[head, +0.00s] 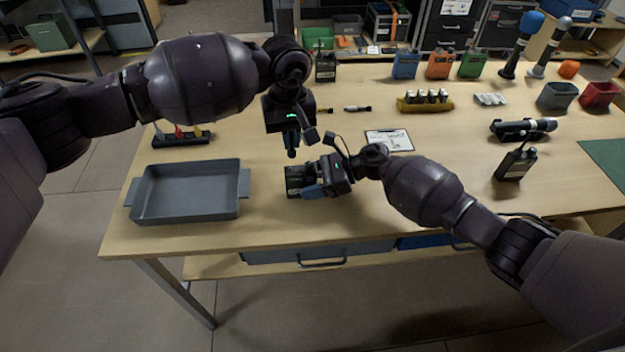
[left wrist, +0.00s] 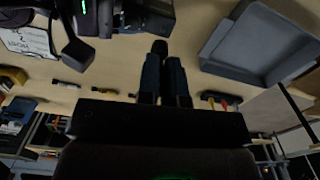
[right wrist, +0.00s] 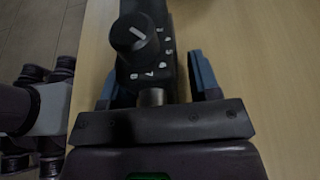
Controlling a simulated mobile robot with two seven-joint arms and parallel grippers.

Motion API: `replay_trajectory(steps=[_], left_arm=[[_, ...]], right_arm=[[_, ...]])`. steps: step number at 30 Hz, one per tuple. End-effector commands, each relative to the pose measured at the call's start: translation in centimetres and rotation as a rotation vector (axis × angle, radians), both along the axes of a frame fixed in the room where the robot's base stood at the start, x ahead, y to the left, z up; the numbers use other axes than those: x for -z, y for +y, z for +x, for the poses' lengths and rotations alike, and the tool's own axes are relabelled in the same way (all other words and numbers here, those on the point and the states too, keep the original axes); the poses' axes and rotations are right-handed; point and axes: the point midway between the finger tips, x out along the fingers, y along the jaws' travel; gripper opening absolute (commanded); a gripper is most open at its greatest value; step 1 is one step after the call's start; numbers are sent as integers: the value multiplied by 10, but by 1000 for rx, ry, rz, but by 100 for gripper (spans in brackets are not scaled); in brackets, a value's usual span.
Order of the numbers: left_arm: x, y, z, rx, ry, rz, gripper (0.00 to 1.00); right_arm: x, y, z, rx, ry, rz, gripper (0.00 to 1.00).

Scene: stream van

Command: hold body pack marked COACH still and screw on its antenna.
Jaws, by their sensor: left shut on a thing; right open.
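A dark body pack (head: 294,178) is on the wooden table near its front edge, right of the grey tray. In the right wrist view its black body (right wrist: 128,72) shows a round knob (right wrist: 134,34) with a white pointer and numbers. I cannot read a COACH mark. My right gripper (head: 314,190) is open, with its blue fingers (right wrist: 155,80) apart on either side of the pack. My left gripper (head: 291,142) points down just above the pack. Its fingers (left wrist: 163,75) are shut on a small dark piece (left wrist: 160,46), likely the antenna, mostly hidden by the fingers.
A grey tray (head: 187,217) is at the left. A clipboard (head: 389,140) lies behind my right wrist. A yellow holder (head: 424,107) with several small items is farther back. A black pack with an antenna (head: 515,163) and a dark microphone-like item (head: 522,129) are at the right. Coloured packs (head: 438,64) stand behind.

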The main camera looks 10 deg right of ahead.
Motion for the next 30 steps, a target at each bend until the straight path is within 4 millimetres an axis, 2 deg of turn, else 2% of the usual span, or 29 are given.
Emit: replay_trajectory(steps=[4, 13, 20, 30], left_arm=[[0, 0, 0, 0, 0, 0, 0], [0, 0, 0, 0, 0, 0, 0], [3, 1, 0, 0, 0, 0, 0], [19, 4, 0, 0, 0, 1, 0]], right_arm=[[0, 0, 0, -1, 0, 0, 56], [0, 0, 0, -1, 1, 0, 11], [1, 0, 0, -1, 1, 0, 10], [1, 0, 0, -1, 1, 0, 10]])
